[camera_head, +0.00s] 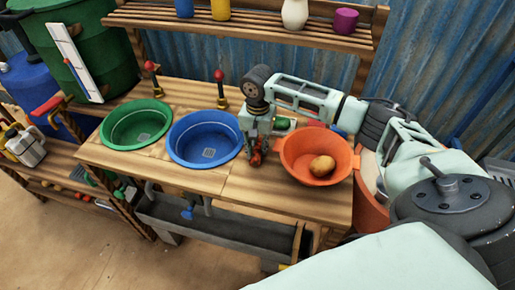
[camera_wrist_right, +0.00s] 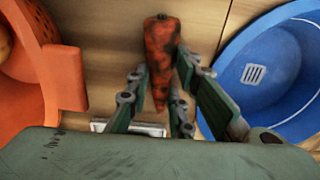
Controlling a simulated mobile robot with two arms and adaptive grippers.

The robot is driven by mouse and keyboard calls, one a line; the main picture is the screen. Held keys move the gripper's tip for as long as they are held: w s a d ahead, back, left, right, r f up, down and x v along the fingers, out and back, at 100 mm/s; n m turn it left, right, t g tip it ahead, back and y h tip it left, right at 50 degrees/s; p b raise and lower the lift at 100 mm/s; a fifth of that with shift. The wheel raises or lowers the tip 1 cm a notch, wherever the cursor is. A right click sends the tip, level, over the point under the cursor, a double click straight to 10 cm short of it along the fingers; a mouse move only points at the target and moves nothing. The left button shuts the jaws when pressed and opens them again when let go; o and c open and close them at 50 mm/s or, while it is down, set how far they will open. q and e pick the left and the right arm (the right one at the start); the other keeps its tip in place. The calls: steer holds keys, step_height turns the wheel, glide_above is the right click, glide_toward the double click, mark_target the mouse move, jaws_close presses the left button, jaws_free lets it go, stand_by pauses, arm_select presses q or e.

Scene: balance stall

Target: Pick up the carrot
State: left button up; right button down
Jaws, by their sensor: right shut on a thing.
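The carrot (camera_wrist_right: 160,60) is orange with dark mottling. In the right wrist view it lies between the fingers of my right gripper (camera_wrist_right: 157,105), which is shut on it. In the head view my right gripper (camera_head: 256,150) points down between the blue basin and the orange colander, and part of the carrot (camera_head: 256,158) shows at its fingertips. I cannot tell whether the carrot touches the table. My left gripper is not in view.
An orange colander (camera_head: 290,165) holding a potato (camera_head: 322,166) stands right of the gripper. A blue basin (camera_head: 183,155) and a green basin (camera_head: 115,128) are to the left. A slatted shelf (camera_head: 262,33) with several vessels runs behind. The wooden tabletop's front strip (camera_head: 245,190) is clear.

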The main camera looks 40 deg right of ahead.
mark_target(258, 147)
steer(key=shift+r, duration=0.45)
step_height(258, 147, up, 3)
steer(key=shift+f, duration=0.15)
steer(key=s+a+r, duration=0.5)
steer(key=s+r, duration=0.2)
steer(key=s, duration=0.3)
steer(key=shift+a+b, duration=0.35)
steer(key=shift+s, duration=0.1)
